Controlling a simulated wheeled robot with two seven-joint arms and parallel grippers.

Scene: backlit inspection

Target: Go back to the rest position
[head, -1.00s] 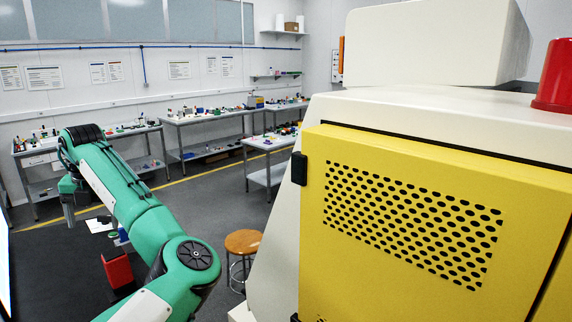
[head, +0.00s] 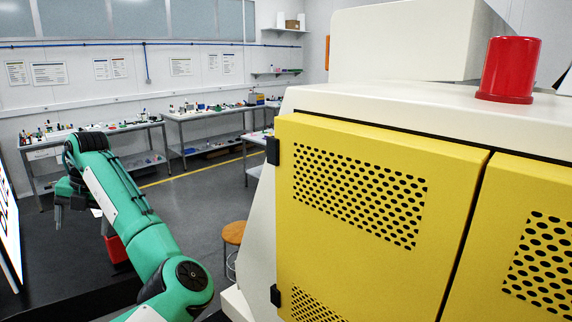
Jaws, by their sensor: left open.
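My left arm reaches in from the bottom of the head view, green with white panels, and bends down at the far left. My left gripper (head: 71,206) hangs at the end of it, dark and small in the picture. It is open, and I see nothing between its fingers. It hangs in front of the workbenches and to the right of a bright panel. My right gripper is not in view.
A large yellow and white cabinet (head: 355,265) with a red beacon (head: 509,68) fills the right side. A lit panel (head: 8,225) stands at the left edge. An orange stool (head: 234,233) and a red bin (head: 116,249) are near my left arm. Cluttered benches (head: 205,113) line the back wall.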

